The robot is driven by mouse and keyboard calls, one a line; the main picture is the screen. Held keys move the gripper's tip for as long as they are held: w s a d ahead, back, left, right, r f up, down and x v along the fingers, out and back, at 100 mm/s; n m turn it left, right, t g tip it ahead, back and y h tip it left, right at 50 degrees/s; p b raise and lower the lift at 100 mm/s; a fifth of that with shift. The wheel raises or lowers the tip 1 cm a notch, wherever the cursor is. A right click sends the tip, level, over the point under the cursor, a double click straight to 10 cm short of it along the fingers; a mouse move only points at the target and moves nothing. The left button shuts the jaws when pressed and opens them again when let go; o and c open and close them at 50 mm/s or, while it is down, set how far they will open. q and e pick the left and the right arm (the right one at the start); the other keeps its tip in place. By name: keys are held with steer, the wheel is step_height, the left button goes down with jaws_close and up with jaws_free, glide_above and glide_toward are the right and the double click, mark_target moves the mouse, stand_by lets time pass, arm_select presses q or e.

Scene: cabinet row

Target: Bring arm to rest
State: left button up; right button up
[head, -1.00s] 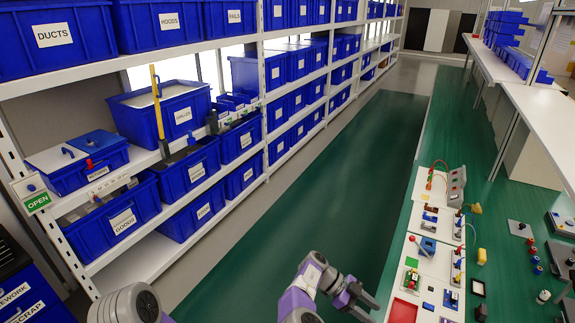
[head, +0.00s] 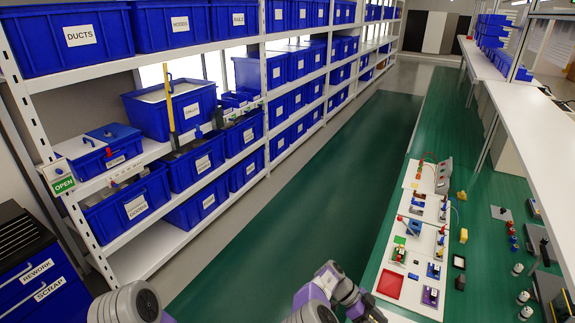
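My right arm (head: 328,283) comes up from the bottom edge in the middle of the head view, bent, in front of the green floor. Its gripper (head: 372,316) lies at the bottom edge and is largely cut off, so its opening does not show clearly. Nothing is seen held in it. Part of my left arm (head: 130,302) shows at the bottom left. The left gripper is out of view.
A white shelf (head: 150,248) with blue bins runs along the left. A dark blue rework and scrap cabinet (head: 40,278) stands at the lower left. A green bench (head: 477,268) with white part boards (head: 413,257) is at the right. The green floor strip (head: 300,190) between is clear.

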steer(key=s+d+f+n+y, duration=0.1)
steer(key=s+f+n+y, duration=0.55)
steer(key=s+f, duration=0.55)
steer(key=s+a+f+n+t+y, duration=0.2)
steer(key=s+a+f+n+y, duration=0.15)
steer(key=a+f, duration=0.2)
steer(key=s+a+r+n+t+y, duration=0.2)
steer(key=a+n, duration=0.2)
steer(key=a, duration=0.2)
steer(key=s+a+r+n+t+y, duration=0.2)
steer(key=s+a+r+n, duration=0.15)
steer(key=a, duration=0.25)
arm_select(q)
step_height(320, 180, down, 22)
steer(key=w+b, duration=0.1)
steer(key=b, duration=2.1)
steer(key=shift+f, duration=0.2)
arm_select(e)
step_height(320, 180, down, 22)
steer(key=w+n, duration=0.1)
steer(key=shift+a+f+t, duration=0.25)
steer(key=shift+t, duration=0.15)
arm_select(q)
steer(key=shift+w+d, duration=0.1)
steer(key=shift+w, duration=0.05)
arm_select(e)
steer(key=shift+w+n, duration=0.1)
steer(key=shift+n, duration=0.15)
